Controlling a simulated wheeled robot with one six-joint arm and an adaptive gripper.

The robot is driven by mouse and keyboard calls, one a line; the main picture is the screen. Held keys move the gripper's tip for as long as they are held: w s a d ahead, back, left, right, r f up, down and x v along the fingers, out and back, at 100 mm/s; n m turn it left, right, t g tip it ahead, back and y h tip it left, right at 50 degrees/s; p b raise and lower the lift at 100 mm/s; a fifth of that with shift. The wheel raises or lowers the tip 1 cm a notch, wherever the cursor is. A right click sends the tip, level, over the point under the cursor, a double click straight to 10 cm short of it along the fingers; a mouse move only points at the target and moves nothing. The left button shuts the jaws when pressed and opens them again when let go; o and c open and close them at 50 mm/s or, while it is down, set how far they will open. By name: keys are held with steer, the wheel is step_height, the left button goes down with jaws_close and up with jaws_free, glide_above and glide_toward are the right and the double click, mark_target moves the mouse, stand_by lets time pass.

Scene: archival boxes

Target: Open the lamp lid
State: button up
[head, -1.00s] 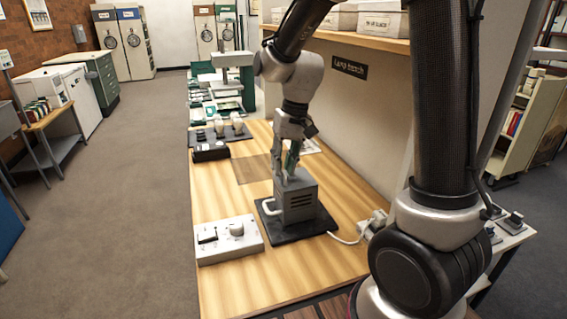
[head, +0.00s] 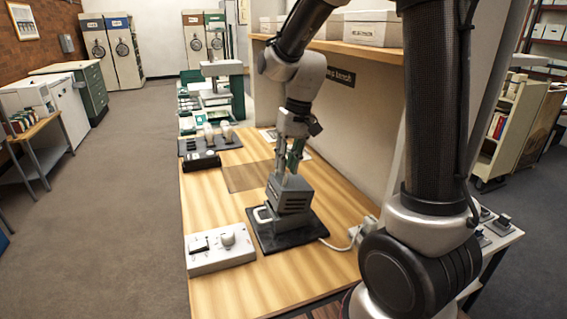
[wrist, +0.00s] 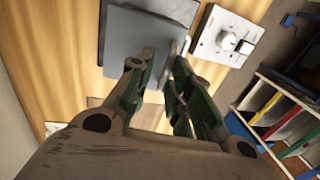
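The lamp housing (head: 290,194) is a grey vented box on a black base plate (head: 312,238) on the wooden bench. Its upper part looks slightly tilted above its lower part, with a dark line between them. A pale loop handle (head: 262,214) shows at its left side. My gripper (head: 288,176) points down at the top of the housing. In the wrist view, the fingertips of my gripper (wrist: 158,58) are apart, with the grey lid surface (wrist: 150,22) beyond and between them. Whether they touch the lid cannot be told.
A white control box (head: 220,250) with a switch and knob stands left of the lamp. A white cable runs right to a socket (head: 364,232). A black tray (head: 200,162) and other equipment stand farther back. A shelf with boxes (head: 372,28) overhangs the bench.

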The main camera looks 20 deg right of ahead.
mark_target(295, 182)
steer(key=shift+o, duration=1.3)
steer(key=shift+d+f, duration=0.2)
steer(key=shift+f, duration=0.1)
steer(key=shift+a+r, duration=0.1)
steer(key=shift+r, duration=0.15)
step_height(295, 182, up, 12)
steer(key=d, duration=0.2)
steer(key=shift+d+f, duration=0.15)
steer(key=shift+f, duration=0.05)
steer(key=shift+s, duration=0.1)
